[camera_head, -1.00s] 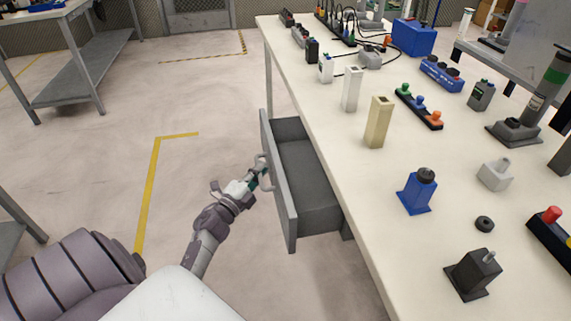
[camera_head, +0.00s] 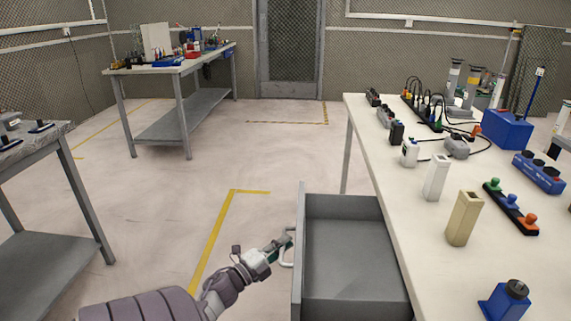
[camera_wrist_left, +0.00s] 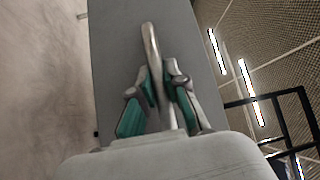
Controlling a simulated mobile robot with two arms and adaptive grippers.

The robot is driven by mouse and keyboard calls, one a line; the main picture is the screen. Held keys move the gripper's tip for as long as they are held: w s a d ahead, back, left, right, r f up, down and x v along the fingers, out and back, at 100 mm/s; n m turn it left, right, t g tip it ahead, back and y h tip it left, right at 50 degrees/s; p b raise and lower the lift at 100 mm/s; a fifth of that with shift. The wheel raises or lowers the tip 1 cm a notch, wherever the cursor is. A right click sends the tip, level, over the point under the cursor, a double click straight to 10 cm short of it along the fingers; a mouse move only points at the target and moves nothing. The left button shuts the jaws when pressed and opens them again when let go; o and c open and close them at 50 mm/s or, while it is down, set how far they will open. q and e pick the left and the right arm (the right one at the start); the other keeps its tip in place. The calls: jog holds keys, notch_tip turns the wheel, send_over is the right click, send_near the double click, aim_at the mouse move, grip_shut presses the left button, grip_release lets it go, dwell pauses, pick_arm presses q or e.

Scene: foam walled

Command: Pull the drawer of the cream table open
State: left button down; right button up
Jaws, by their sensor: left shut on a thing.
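The cream table (camera_head: 415,215) stands at the right in the head view. Its grey drawer (camera_head: 350,265) is out of the table's left side, and its inside is bare where it shows. The drawer front carries a pale bar handle (camera_head: 287,257), which also shows in the left wrist view (camera_wrist_left: 150,48). My left gripper (camera_head: 284,244) is at the handle. In the left wrist view its teal-padded fingers (camera_wrist_left: 160,95) are shut on the handle, one on each side of the bar. My right gripper is not in view.
On the cream table stand a tan block (camera_head: 463,218), a white block (camera_head: 436,177), a blue box (camera_head: 508,130) and several small devices. A grey table (camera_head: 35,190) stands at the left and a workbench (camera_head: 170,68) at the back. The floor (camera_head: 150,220) between is clear.

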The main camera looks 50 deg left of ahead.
pick_arm(q)
jog(key=c, duration=1.2)
grip_release()
jog(key=s, duration=0.4)
jog(key=s+f, duration=0.1)
jog(key=s, duration=0.3)
jog(key=s+d, duration=0.1)
jog(key=s, duration=0.3)
jog(key=shift+f, duration=0.35)
jog(key=shift+w, duration=0.1)
